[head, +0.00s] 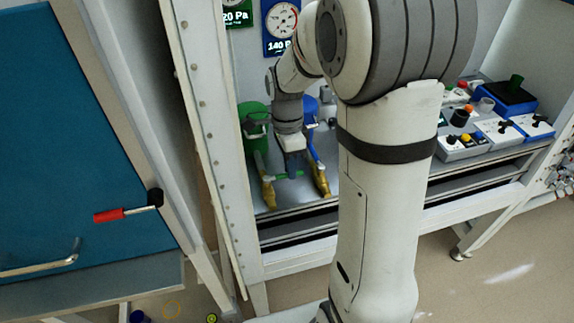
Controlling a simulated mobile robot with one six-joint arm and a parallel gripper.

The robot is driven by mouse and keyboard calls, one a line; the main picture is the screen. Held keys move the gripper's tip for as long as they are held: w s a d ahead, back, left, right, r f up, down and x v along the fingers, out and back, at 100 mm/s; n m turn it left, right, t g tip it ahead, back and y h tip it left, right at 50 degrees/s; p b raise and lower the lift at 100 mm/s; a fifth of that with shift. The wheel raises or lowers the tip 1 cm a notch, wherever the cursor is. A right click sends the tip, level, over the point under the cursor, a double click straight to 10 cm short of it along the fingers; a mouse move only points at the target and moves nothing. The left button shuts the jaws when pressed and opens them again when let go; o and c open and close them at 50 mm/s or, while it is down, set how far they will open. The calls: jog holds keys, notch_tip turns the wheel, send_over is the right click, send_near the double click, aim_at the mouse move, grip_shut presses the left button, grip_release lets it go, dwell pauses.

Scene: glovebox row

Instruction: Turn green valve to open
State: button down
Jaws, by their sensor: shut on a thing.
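My gripper (293,172) points down inside the bench bay, low between two brass valves. It is shut on the small green valve handle (279,178), as far as this small view shows. The green valve's brass body (268,192) is just left of the gripper, below a green pipe or cylinder (256,132). The blue line's brass valve (322,182) is just right of the gripper. The fingertips are small and partly hidden, so the exact grip and handle angle are unclear.
Gauges (282,20) hang on the back wall. My arm's large links cover the middle of the view. A bench with control boxes (496,130) stands at right. A frame post (200,110) and blue panel (70,130) with a red-handled lever (122,214) are at left.

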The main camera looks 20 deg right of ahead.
jog(key=w+n, duration=0.1)
jog(key=n, duration=0.2)
jog(key=shift+w+a+h, duration=0.2)
jog(key=shift+w+h, duration=0.1)
jog(key=shift+w, duration=0.05)
jog(key=c, duration=1.4)
grip_release()
jog(key=shift+c, duration=0.2)
jog(key=shift+r, duration=0.15)
notch_tip(320, 180, up, 7)
jog(key=w, duration=0.1)
jog(key=shift+w+a+r, duration=0.2)
jog(key=shift+a, duration=0.05)
